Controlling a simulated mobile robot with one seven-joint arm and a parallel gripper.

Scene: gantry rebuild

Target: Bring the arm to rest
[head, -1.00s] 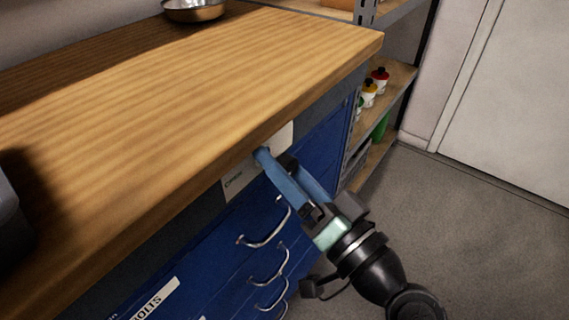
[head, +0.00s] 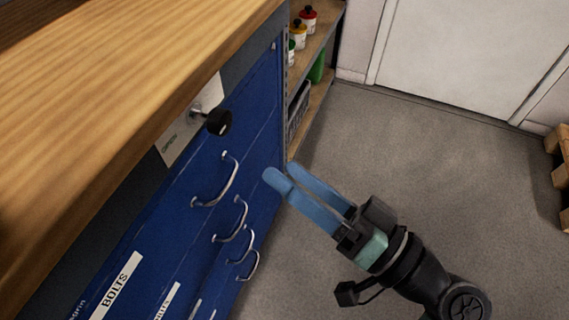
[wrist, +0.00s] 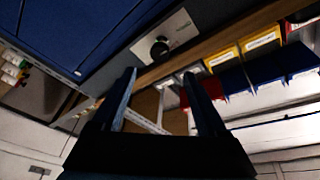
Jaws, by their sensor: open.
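My gripper (head: 290,175) is in the lower middle of the head view, with two blue fingers parted and nothing between them. It hangs over the floor, in front of the blue drawer cabinet (head: 240,125). In the wrist view my gripper (wrist: 165,95) shows its two dark fingers apart at the bottom. A black knob (head: 219,122) on a pale plate (head: 180,140) sits under the bench edge, apart from the fingers. The knob (wrist: 159,48) also shows beyond the fingertips in the wrist view.
The wooden bench top (head: 120,80) overhangs the cabinet. Metal drawer handles (head: 222,185) stick out from its front. A shelf with bottles (head: 299,33) stands behind it. Part of a wooden pallet (head: 563,150) is at the right edge. The floor (head: 430,170) between is clear.

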